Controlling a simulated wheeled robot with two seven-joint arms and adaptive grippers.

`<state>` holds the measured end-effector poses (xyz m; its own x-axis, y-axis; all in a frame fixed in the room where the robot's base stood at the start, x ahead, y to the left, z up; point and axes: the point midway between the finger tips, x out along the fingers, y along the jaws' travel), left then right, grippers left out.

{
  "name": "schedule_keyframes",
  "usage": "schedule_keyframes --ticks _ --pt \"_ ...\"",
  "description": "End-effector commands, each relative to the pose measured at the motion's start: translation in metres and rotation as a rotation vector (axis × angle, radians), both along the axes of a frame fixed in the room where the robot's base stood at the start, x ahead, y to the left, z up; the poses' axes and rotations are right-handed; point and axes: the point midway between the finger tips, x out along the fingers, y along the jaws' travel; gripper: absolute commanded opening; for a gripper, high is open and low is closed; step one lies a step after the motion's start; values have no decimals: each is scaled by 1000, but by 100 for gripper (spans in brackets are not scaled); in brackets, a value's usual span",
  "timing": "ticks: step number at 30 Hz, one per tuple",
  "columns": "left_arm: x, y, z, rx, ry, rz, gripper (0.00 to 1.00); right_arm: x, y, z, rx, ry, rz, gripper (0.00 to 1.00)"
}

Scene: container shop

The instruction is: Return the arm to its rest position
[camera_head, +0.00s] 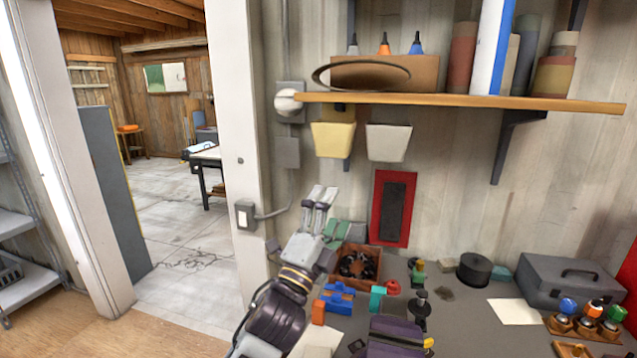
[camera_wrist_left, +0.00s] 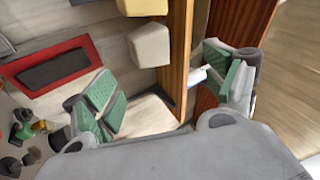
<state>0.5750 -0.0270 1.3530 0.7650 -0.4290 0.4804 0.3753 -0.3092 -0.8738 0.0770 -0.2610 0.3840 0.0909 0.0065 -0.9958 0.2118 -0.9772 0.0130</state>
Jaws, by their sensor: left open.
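My left gripper (camera_head: 329,214) is raised above the left end of the grey worktop (camera_head: 460,325), in front of the wall. Its arm comes up from the bottom of the head view. The jaws are spread wide and nothing is between them. In the left wrist view the gripper (camera_wrist_left: 164,92) shows its green finger pads far apart, with wall and wooden posts beyond.
A wooden box (camera_head: 375,284) of dark parts and a blue clamp-like thing (camera_head: 337,300) lie close below the gripper. A red-framed panel (camera_head: 378,220) and a wooden shelf (camera_head: 460,101) are on the wall. A doorway (camera_head: 170,230) opens at left.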

Motion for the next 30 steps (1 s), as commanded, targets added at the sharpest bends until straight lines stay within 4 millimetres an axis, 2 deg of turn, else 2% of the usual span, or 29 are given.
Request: schedule_keyframes --ticks 1,6,14,23,30 --pt "5 11 -15 -31 65 13 86 0 0 0 0 0 0 18" --pt "17 45 -64 -144 285 58 86 0 -1 0 -1 0 0 18" --pt "17 96 -147 -316 610 144 86 0 -4 0 -4 -1 2 18" --pt "-14 148 -245 -511 967 270 86 0 -5 0 -5 0 2 18" --pt "-61 184 -317 -661 1236 396 86 1 -5 0 -5 0 2 18"
